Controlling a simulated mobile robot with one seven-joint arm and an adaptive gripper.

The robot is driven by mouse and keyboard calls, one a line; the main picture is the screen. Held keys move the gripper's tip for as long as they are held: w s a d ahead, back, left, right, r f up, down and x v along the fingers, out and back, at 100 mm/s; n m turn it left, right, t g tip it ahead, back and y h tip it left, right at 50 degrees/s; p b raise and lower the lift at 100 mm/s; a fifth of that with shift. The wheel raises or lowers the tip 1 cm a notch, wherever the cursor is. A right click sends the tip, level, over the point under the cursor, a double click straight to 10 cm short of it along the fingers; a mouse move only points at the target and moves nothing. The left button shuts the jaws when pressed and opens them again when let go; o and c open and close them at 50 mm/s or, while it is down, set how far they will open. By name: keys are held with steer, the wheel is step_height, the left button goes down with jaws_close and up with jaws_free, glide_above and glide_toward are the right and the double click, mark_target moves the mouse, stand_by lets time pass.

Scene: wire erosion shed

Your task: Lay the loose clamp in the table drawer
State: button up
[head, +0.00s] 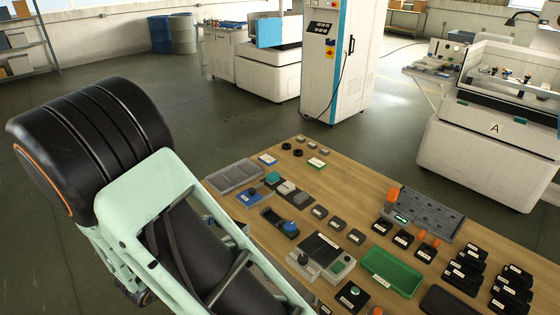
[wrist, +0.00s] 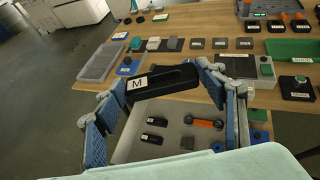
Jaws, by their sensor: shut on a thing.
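My gripper (wrist: 165,88) shows in the wrist view, with its blue-padded fingers at either side of a black clamp. It is shut on this clamp (wrist: 170,82), which bears a white label "M" and is tilted slightly. The clamp is held above the open table drawer (wrist: 178,108), a pale grey tray below the table's front edge. In the head view my arm hides the gripper and drawer.
The wooden table (head: 330,178) carries a grey tray (head: 234,176), a green tray (head: 391,271), a grey fixture rack (head: 424,213) and several black labelled blocks (head: 466,266). A tall white and blue cabinet (head: 325,60) and a machine marked "A" (head: 480,160) stand behind on open floor.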

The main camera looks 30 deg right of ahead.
steer(key=w+d+f+m+g+h+b, duration=0.15)
steer(key=d+f+b, duration=0.25)
steer(key=d+b, duration=0.55)
steer(key=w+d+f+m+g+b, duration=0.1)
steer(key=w+d+f+b, duration=0.35)
steer(key=d, duration=0.75)
steer(key=s+d+f+m+g+b, duration=0.1)
steer(key=s+d+f+b, duration=0.1)
steer(key=s+d+b, duration=0.65)
steer(key=s+d+f+m+g+b, duration=0.1)
steer(key=d+b, duration=0.5)
steer(key=d, duration=0.7)
steer(key=b, duration=0.2)
glide_above(354, 217)
steer(key=shift+h, duration=0.45)
steer(key=f, duration=0.9)
steer(key=shift+s+f, duration=0.15)
steer(key=shift+s, duration=0.05)
steer(key=shift+w+f, duration=0.1)
steer(key=shift+f, duration=0.1)
steer(key=shift+w+d+f+b, duration=0.1)
steer(key=shift+f+b, duration=0.25)
steer(key=shift+f, duration=1.2)
